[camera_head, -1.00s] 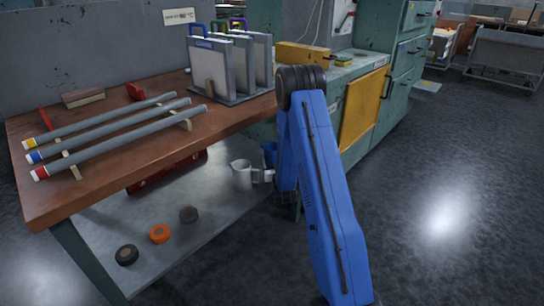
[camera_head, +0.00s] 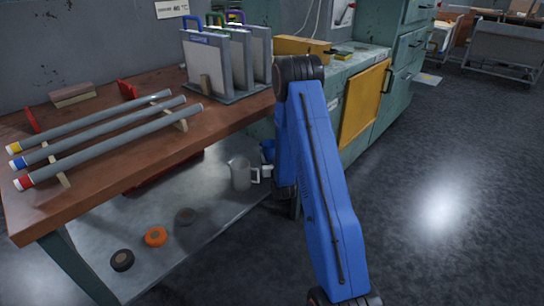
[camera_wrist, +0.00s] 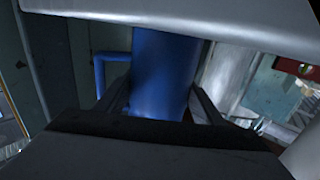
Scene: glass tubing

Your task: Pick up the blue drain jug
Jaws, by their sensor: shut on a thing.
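The blue drain jug (camera_wrist: 165,70) stands large in the wrist view, with its handle (camera_wrist: 108,70) out to the left. My gripper (camera_wrist: 162,102) has one finger on each side of the jug's body and is shut on it. The jug's top is cut off by a pale grey band across the picture, and its base is hidden by the gripper. In the head view only a small blue part of the jug (camera_head: 267,149) shows beside my arm, below the bench top. My gripper is hidden there behind my blue arm.
A pale jug (camera_head: 240,174) stands close to the left on the lower shelf (camera_head: 205,230). Several round discs lie further left. The brown bench top (camera_head: 110,165) overhangs the shelf and bears three grey tubes and a panel rack (camera_head: 230,95). The floor at right is clear.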

